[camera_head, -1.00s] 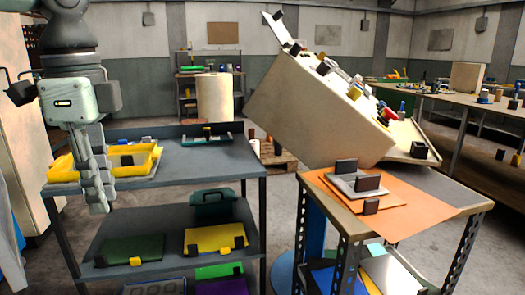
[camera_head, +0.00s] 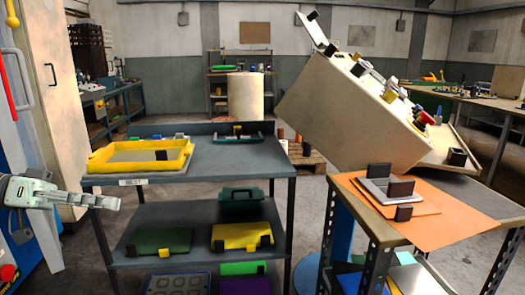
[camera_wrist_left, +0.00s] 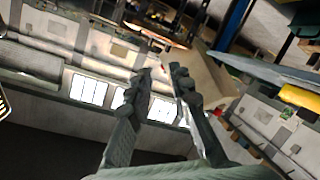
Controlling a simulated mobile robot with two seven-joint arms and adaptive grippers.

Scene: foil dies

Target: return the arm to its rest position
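My left gripper (camera_head: 104,201) comes in at the left edge of the head view, pointing right. It is beside the left end of the dark cart, apart from it, and lower than the cart's top. In the left wrist view its two fingers (camera_wrist_left: 161,72) stand apart with a gap and nothing between them. The yellow-rimmed tray (camera_head: 130,167) lies on the cart's top, clear of the gripper. My right gripper does not show.
The dark cart (camera_head: 235,158) has a lower shelf with a green plate (camera_head: 160,240) and a yellow plate (camera_head: 240,233). An orange sheet (camera_head: 445,225) covers part of the right cart. A cabinet (camera_head: 50,110) is at the left.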

